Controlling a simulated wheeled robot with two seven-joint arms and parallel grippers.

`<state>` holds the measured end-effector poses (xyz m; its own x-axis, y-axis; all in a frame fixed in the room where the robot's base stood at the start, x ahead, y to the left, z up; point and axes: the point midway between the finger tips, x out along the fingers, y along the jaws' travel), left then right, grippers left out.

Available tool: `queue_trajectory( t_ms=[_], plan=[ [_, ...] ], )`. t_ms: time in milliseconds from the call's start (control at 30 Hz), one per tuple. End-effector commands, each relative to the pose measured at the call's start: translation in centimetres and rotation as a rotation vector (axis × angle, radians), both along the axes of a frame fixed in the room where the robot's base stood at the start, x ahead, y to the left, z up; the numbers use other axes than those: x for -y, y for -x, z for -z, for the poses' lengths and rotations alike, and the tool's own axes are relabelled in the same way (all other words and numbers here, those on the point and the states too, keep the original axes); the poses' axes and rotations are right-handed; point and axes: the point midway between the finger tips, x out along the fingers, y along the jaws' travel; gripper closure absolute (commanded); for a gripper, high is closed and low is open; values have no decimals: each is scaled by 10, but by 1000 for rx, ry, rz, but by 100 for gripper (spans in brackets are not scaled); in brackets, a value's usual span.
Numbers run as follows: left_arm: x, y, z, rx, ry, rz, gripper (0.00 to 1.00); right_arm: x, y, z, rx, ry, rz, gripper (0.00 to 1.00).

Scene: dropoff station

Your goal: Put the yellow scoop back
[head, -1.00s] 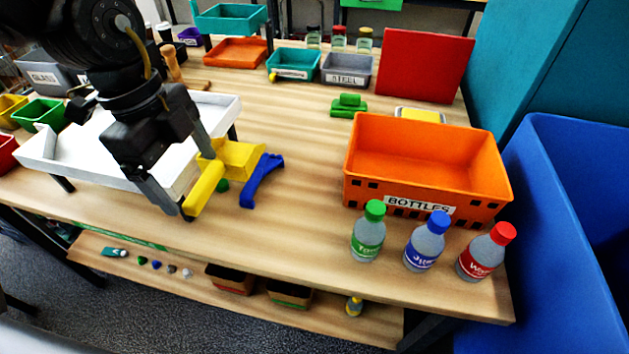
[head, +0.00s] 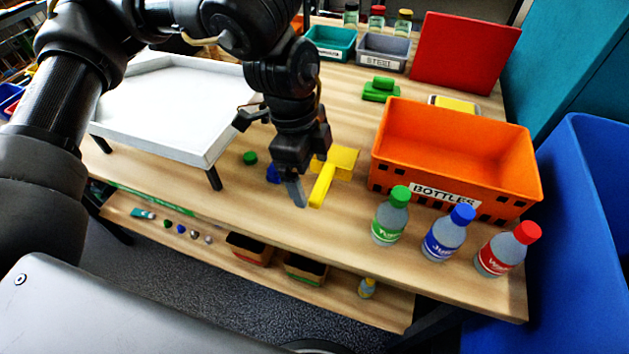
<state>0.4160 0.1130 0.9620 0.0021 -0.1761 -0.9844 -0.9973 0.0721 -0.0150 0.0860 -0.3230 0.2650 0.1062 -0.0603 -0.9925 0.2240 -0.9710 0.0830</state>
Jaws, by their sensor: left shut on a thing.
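The yellow scoop (head: 342,163) is in the middle of the head view, just left of the orange crate, with its handle (head: 321,187) pointing toward the table's front edge. My left gripper (head: 308,190) is shut on the scoop at its handle. The gripper's body hides part of the hold, and I cannot tell how far the scoop is above the table. My right gripper is not in view.
An orange crate (head: 455,187) labelled BOTTLES stands at right, with green-capped (head: 391,218), blue-capped (head: 448,235) and red-capped (head: 507,250) bottles before it. A white tray table (head: 170,108) stands left. A blue object (head: 272,174) is partly hidden beside my gripper.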

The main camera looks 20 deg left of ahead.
Motion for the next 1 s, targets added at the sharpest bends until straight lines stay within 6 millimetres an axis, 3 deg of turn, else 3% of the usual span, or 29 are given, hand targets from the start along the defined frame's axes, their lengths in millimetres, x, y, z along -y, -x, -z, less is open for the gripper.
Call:
queue_trajectory(
  t_ms=[300,733,767,833,1000],
  plan=[
    [7,-2,35,-4,-1,2,84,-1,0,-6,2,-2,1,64],
    [7,-3,43,0,0,1,84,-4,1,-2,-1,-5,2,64],
    [7,-3,43,0,0,1,10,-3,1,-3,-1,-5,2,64],
    [7,-3,42,0,0,1,1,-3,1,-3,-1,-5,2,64],
    [7,-3,42,0,0,1,0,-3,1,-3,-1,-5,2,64]
  ],
)
